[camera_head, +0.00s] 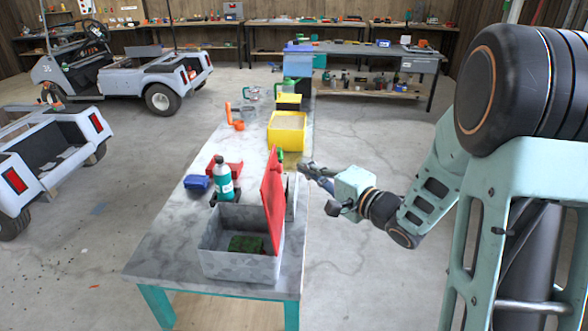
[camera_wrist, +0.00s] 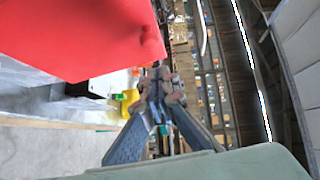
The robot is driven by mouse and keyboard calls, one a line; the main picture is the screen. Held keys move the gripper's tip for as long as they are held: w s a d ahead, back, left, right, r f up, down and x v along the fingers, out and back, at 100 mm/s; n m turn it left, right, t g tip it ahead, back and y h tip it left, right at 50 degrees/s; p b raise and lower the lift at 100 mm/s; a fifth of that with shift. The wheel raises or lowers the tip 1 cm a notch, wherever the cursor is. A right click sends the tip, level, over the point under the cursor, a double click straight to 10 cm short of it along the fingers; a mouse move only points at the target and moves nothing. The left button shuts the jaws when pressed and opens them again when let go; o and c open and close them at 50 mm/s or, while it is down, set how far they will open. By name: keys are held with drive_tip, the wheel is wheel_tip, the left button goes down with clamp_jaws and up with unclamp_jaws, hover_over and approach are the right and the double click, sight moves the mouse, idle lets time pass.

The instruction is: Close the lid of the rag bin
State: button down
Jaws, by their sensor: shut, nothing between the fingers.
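The rag bin (camera_head: 240,262) is a grey metal box at the near end of the long table, open at the top, with a dark green rag (camera_head: 246,244) inside. Its red lid (camera_head: 271,203) stands upright on the bin's right side. My gripper (camera_head: 303,168) is shut and empty, just right of and beyond the lid; I cannot tell whether they touch. In the wrist view the lid (camera_wrist: 85,35) fills the upper left, and the shut fingertips of my gripper (camera_wrist: 160,85) are right of its lower edge.
A yellow bin (camera_head: 287,131) is farther back. Open floor (camera_head: 350,245) lies right of the table.

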drive_tip(key=shift+s+a+f, duration=0.1)
drive_tip(key=shift+a+f, duration=0.1)
drive_tip(key=shift+a, duration=1.45)
